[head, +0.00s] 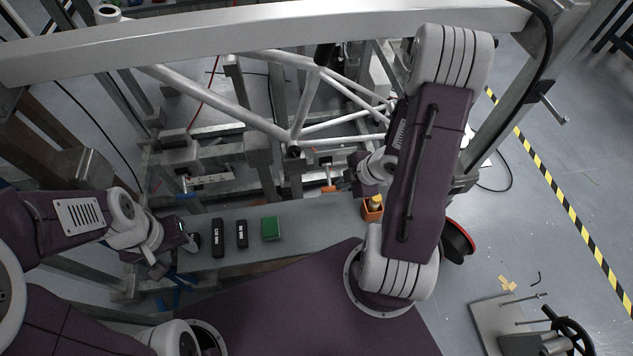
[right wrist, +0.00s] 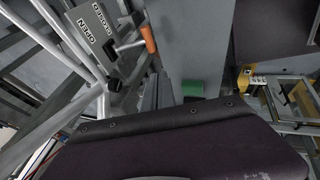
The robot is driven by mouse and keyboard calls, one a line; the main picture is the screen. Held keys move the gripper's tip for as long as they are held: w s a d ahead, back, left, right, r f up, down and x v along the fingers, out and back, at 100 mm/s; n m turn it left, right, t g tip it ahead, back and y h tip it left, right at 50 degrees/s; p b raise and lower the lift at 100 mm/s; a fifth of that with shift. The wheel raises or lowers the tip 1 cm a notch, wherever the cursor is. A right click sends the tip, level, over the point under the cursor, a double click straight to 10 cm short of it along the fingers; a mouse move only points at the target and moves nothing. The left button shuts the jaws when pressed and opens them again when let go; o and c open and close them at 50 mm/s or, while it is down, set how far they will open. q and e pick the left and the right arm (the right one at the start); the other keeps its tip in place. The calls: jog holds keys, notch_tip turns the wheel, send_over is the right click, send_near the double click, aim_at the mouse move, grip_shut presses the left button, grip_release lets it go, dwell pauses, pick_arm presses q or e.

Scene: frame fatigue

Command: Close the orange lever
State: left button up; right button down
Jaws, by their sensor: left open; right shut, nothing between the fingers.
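The orange lever (head: 328,188) shows in the head view as a small orange grip at the back edge of the grey bench. In the right wrist view the orange lever (right wrist: 149,38) sticks out on a metal arm beside a grey plate (right wrist: 93,32) marked OPEN and CLOSED. I cannot tell which word it lines up with. My right gripper (head: 352,181) is shut and empty, just right of the lever; whether it touches the lever is unclear. My left gripper (head: 176,258) is open and empty at the bench's left end, far from the lever.
The grey bench (head: 318,225) holds two black labelled blocks (head: 218,238), a green block (head: 271,229) and an orange bin (head: 372,210) with something yellow in it. A white tube frame (head: 298,110) stands behind the bench. A thick metal beam (head: 250,32) crosses above.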

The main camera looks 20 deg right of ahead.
aim_at(329, 178)
jog(key=shift+m, duration=0.5)
jog(key=w+f+b, duration=0.1)
jog(key=f, duration=0.3)
jog(key=w+f+b, duration=0.1)
jog(key=f+b, duration=0.1)
jog(key=f, duration=0.1)
jog(key=w+f+b, duration=0.1)
jog(key=w+f, duration=0.1)
jog(key=f, duration=0.2)
jog(key=shift+d+f+b, duration=0.3)
jog(key=shift+b, duration=0.1)
pick_arm(q)
jog(key=shift+s+d+f, duration=0.1)
jog(key=shift+s+f, duration=0.15)
jog(key=shift+f, duration=0.55)
jog(key=shift+s+d+f, duration=0.1)
jog(key=shift+s+f, duration=0.1)
jog(key=shift+f, duration=0.6)
jog(key=shift+s+d+f, duration=0.1)
jog(key=shift+s+f, duration=0.15)
jog(key=shift+f, duration=0.55)
pick_arm(e)
jog(key=shift+w+d+f, duration=0.1)
jog(key=shift+w+f, duration=0.15)
jog(key=shift+w, duration=0.2)
pick_arm(q)
jog(key=shift+f, duration=0.1)
pick_arm(e)
jog(key=shift+f, duration=0.1)
